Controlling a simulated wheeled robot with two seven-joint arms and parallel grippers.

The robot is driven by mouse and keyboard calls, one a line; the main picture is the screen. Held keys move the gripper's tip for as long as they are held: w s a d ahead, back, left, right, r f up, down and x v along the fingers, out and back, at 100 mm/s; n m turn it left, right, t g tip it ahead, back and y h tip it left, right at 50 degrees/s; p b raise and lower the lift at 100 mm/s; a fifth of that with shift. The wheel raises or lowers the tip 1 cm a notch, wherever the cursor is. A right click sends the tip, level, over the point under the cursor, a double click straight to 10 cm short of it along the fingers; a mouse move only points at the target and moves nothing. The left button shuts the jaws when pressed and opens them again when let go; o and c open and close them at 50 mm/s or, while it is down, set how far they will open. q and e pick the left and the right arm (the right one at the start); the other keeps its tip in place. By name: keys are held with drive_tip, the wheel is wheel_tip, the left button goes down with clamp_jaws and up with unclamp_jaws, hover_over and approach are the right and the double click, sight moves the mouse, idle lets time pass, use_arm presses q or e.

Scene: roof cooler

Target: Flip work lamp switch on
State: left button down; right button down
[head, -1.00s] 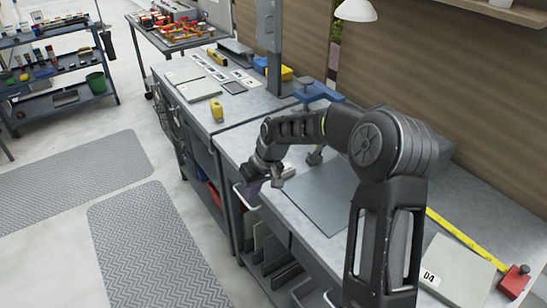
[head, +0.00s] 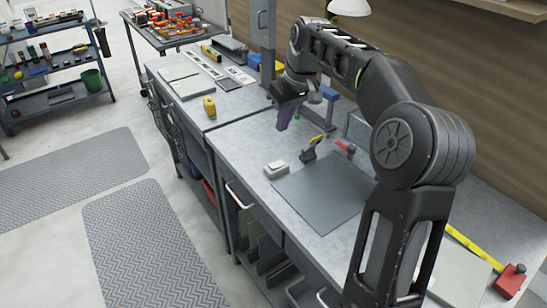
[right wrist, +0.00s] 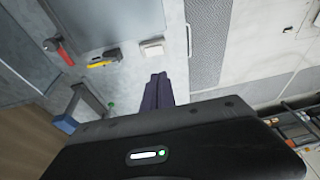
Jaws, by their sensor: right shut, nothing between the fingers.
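The white work lamp shade (head: 349,7) hangs at the top of the head view, cut off by the frame edge. I cannot pick out its switch for certain. A grey upright post (head: 263,35) stands at the back of the bench. My right gripper (head: 284,117) is shut and empty, with purple fingers pointing down above the bench, in front of the post. Its fingers also show in the right wrist view (right wrist: 158,92). A small green spot (right wrist: 110,103) shows near the fingers there; what it is I cannot tell. My left gripper is out of view.
On the bench are a white block (head: 275,169), a yellow-and-black tool (head: 311,148), a red-handled tool (head: 346,147) and a grey mat (head: 322,192). A yellow item (head: 209,107) stands to the left. A blue-topped clamp (right wrist: 66,124) is near the gripper.

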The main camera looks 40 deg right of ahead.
drive_tip(key=p, duration=0.1)
approach(271, 165)
drive_tip(key=x, duration=0.5)
drive_tip(key=shift+w+d, duration=0.2)
drive_tip(key=shift+w, duration=0.1)
drive_tip(key=shift+a+f, duration=0.15)
drive_tip(key=shift+f, duration=0.6)
drive_tip(key=shift+a+f, duration=0.1)
drive_tip(key=shift+f, duration=0.25)
drive_tip(key=shift+r, duration=0.1)
